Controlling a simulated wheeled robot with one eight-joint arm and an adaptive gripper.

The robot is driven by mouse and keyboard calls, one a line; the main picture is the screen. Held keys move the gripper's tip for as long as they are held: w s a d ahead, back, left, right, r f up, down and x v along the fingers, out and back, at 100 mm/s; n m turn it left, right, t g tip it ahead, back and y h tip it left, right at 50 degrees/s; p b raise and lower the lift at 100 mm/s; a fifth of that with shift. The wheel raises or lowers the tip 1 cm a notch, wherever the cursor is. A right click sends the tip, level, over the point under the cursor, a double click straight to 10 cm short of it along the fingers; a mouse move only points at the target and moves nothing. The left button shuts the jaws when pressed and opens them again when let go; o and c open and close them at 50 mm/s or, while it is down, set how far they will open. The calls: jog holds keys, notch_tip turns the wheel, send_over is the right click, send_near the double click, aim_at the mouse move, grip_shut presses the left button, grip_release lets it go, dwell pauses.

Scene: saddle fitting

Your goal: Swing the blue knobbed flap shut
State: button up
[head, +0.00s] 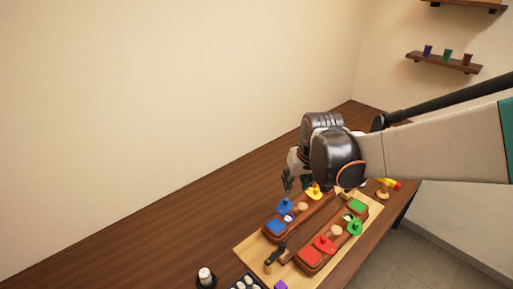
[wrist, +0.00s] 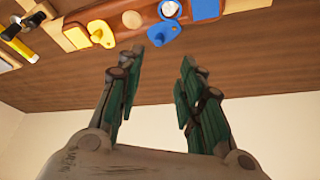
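The blue knobbed flap (head: 286,205) sits on the far wooden block (head: 299,210), beside a blue square patch (head: 276,226). In the wrist view the blue flap (wrist: 163,33) juts out from the block's edge, swung aside. A white round thing (wrist: 170,9) shows uncovered between it and the blue patch (wrist: 205,9). My gripper (head: 288,184) is above the table near the flap's far side. In the wrist view my gripper's (wrist: 161,62) green-padded fingers are spread with nothing between them, and the flap is beyond their tips.
A yellow flap (head: 314,191) is on the same block. A second block (head: 318,251) carries red and green flaps. Both blocks stand on a light mat (head: 246,249). A black-based white cylinder (head: 205,277) and a dark tray (head: 245,284) are nearby. The table's left side is clear.

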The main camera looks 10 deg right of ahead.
aim_at(286, 199)
jog(key=b+x, duration=0.2)
jog(key=x, duration=0.5)
jog(key=b+x, duration=0.2)
jog(key=x, duration=0.5)
jog(key=shift+w+d+b, duration=0.15)
jog(key=shift+w+b, duration=0.15)
grip_shut()
